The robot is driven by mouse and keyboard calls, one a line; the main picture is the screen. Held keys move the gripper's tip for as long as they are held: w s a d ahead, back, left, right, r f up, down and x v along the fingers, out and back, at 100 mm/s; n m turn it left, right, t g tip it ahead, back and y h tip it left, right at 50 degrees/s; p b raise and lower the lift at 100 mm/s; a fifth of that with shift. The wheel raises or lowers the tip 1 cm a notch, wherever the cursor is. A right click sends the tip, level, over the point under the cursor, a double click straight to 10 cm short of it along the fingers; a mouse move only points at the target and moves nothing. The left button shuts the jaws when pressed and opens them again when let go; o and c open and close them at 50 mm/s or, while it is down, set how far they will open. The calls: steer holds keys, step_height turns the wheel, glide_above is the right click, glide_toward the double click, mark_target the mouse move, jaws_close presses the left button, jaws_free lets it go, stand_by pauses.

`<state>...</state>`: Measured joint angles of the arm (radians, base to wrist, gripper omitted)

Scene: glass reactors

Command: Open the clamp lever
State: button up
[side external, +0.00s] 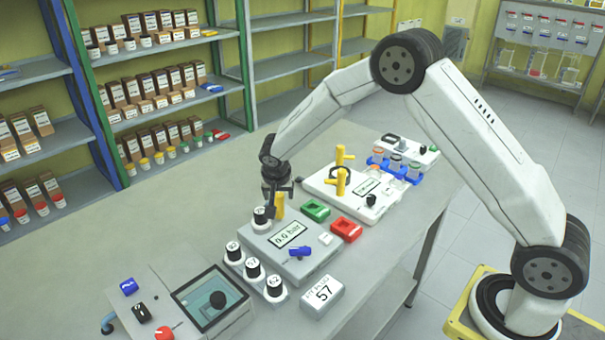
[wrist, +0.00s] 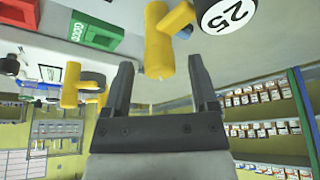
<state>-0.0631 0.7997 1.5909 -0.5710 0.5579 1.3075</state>
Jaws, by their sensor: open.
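A yellow lever (side external: 279,208) stands at the back edge of a grey device (side external: 285,258) whose display reads 0.0 bar. My gripper (side external: 277,190) is right over this lever, pointing down, and partly hides it. In the wrist view the same yellow lever (wrist: 160,45) has a short side stub and lies between the two dark fingertips of my gripper (wrist: 161,62). The fingers are apart, with a gap on each side of the lever; I cannot tell how far they reach past it.
A black-capped bottle marked 25 (side external: 262,217) stands close to the left of the lever. A green block (side external: 315,210) and red block (side external: 346,229) lie to the right. A white device with yellow handles (side external: 341,181) stands behind. Several black-capped bottles (side external: 253,269) stand in front.

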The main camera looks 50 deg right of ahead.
jaws_close()
steer(key=shift+n, duration=0.4)
steer(key=shift+d+n+t+y, duration=0.1)
steer(key=shift+n+t+y, duration=0.5)
steer(key=shift+n, duration=1.1)
steer(key=shift+d+n+y, duration=0.1)
steer(key=shift+n+y, duration=0.9)
steer(key=shift+n, duration=1.3)
steer(key=shift+n+y, duration=0.9)
steer(key=shift+n, duration=1.5)
steer(key=shift+d+n+g+y, duration=0.1)
steer(key=shift+n+g+y, duration=0.5)
steer(key=shift+n, duration=1.5)
